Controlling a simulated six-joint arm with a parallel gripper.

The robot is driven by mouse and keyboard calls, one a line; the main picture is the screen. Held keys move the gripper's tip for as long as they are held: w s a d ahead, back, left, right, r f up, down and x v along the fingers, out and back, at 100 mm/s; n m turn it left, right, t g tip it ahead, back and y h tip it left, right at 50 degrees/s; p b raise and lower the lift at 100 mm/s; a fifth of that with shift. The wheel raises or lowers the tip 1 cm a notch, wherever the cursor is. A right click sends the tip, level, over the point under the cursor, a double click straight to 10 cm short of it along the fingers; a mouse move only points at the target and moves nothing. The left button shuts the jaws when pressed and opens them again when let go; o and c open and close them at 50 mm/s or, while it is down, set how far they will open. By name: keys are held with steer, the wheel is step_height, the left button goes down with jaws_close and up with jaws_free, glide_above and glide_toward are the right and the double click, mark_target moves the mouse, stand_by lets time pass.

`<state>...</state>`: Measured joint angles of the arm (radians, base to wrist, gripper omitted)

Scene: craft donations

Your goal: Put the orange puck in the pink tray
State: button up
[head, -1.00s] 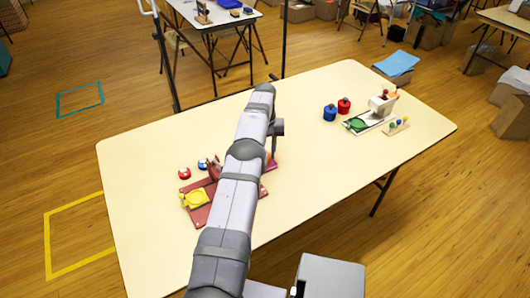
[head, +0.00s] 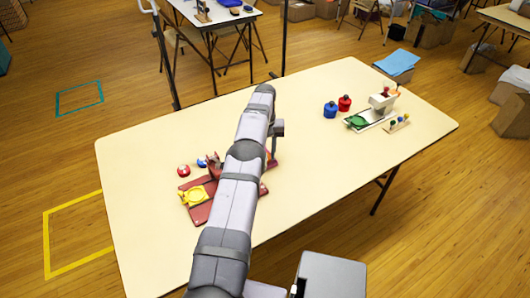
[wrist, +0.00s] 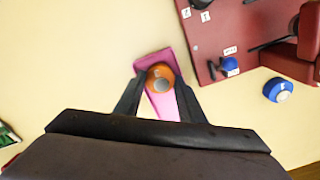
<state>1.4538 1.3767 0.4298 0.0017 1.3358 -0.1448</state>
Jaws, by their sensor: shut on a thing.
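The orange puck (wrist: 161,77) has a small grey knob on top and sits between the two fingers of my gripper (wrist: 160,82) in the wrist view. My gripper is shut on it. The magenta-pink tray (wrist: 153,60) shows behind and below the puck, between and beyond the fingers. I cannot tell how high the puck is over the tray, or whether it touches it. In the head view my arm hides most of the gripper, puck and tray.
A dark red board (head: 197,211) with a yellow round part (head: 194,196) lies left of my arm, close to the tray. A red-topped puck (head: 183,171) stands by it. Blue (head: 330,110) and red (head: 345,103) containers and a green-white device (head: 368,121) stand at the right. The middle right of the table is clear.

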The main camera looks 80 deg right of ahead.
steer(key=o, duration=0.9)
steer(key=shift+r+p, duration=2.65)
steer(key=shift+r, duration=1.1)
